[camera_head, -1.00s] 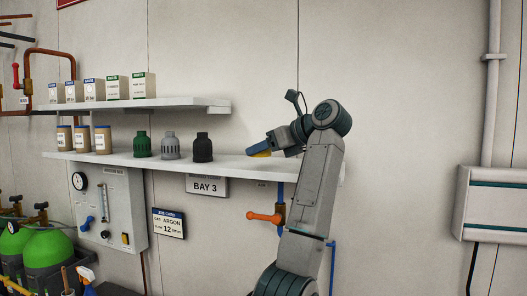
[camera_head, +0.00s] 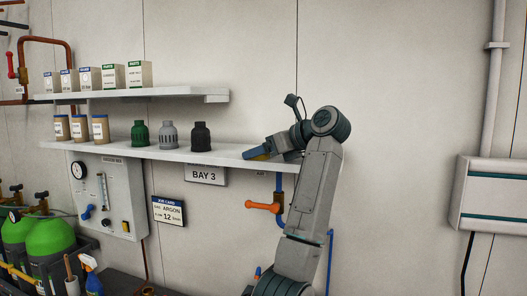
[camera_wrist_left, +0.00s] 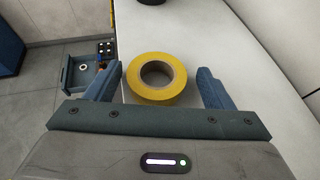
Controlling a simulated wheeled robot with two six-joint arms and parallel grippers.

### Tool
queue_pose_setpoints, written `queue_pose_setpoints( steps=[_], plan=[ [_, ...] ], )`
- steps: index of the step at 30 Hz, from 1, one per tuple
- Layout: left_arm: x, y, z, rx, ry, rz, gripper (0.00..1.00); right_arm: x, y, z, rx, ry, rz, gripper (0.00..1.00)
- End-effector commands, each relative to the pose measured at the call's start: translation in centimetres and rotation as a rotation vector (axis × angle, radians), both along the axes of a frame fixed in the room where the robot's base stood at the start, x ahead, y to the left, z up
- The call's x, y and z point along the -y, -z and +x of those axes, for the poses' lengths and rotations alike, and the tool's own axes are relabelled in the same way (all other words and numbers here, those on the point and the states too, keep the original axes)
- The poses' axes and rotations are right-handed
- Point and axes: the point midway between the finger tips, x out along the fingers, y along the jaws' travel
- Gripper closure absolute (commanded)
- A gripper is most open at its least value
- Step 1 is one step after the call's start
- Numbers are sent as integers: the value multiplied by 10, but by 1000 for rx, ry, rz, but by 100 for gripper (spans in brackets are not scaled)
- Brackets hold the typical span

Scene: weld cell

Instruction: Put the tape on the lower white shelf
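The yellow tape roll (camera_wrist_left: 156,79) lies flat on the white surface of the lower shelf (camera_head: 220,152), near its right end. In the left wrist view it sits between the two blue fingers of my left gripper (camera_wrist_left: 160,70), with a clear gap on the right and a small one on the left. My left gripper is open around the tape and also shows in the head view (camera_head: 257,154), low over the shelf's right end. There the tape is mostly hidden by the fingers. My right gripper is not in view.
The upper shelf (camera_head: 150,93) holds several boxes. An orange-handled valve (camera_head: 262,206) is below the shelf.

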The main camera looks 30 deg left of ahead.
Motion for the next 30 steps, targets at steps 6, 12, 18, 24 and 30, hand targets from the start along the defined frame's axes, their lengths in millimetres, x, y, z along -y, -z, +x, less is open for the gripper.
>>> queue_pose_setpoints(
  steps=[6,12,18,24,30],
  plan=[
    [0,0,0,-1,-1,0,24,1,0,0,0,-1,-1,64],
    [0,-8,0,0,0,0,24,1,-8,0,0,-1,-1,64],
    [36,-12,0,2,3,0,24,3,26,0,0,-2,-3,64],
    [77,-31,-2,1,3,1,24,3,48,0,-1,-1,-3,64],
    [103,-45,-2,-1,1,1,24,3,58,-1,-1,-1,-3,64]
  ],
)
